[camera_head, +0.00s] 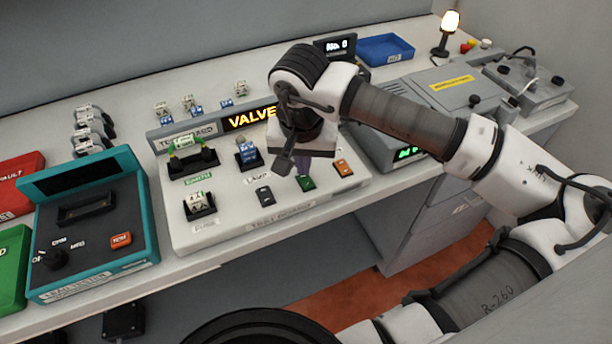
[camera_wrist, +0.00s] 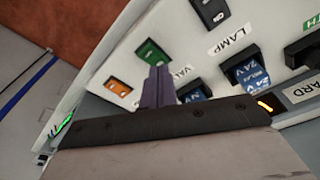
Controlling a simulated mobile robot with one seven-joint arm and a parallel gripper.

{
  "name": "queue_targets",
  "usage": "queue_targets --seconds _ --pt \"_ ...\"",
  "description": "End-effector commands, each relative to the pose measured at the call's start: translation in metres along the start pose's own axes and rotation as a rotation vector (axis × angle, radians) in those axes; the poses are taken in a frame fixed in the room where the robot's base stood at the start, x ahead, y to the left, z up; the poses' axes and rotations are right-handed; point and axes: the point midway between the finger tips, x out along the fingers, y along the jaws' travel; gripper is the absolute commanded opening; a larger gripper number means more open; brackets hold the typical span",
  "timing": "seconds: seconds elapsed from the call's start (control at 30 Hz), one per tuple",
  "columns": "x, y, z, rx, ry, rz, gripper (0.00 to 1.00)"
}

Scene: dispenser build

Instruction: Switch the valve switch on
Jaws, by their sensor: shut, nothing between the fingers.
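The test board (camera_head: 285,212) is a pale panel on the bench with black, green and orange rocker switches along its front. The green rocker (camera_head: 306,183) is the valve switch; a partly hidden label starting "VAL" shows beside it in the wrist view. My gripper (camera_head: 305,176) is shut and empty, its purple fingers pointing down at the green rocker. In the wrist view my fingertips (camera_wrist: 158,70) overlap the near end of the green rocker (camera_wrist: 151,51). I cannot tell whether they touch it or which way it is tilted. An orange lit display (camera_head: 250,117) reads "VALVE", the rest hidden.
The black lamp switch (camera_head: 264,197) and orange switch (camera_head: 344,168) flank the green one closely. Holders with parts (camera_head: 194,155) stand at the board's left. A teal lead tester (camera_head: 95,225) sits left of the board, and a grey box (camera_head: 385,155) sits right.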

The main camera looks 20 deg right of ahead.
Motion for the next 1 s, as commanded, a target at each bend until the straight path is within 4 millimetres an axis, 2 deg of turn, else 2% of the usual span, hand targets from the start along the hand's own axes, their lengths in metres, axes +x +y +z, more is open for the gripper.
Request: queue_targets --seconds 0.6,1.0 --pt "-0.052 0.000 -0.008 0.000 0.003 0.000 0.00" --pt "-0.059 0.000 -0.009 0.000 0.001 -0.001 0.00"
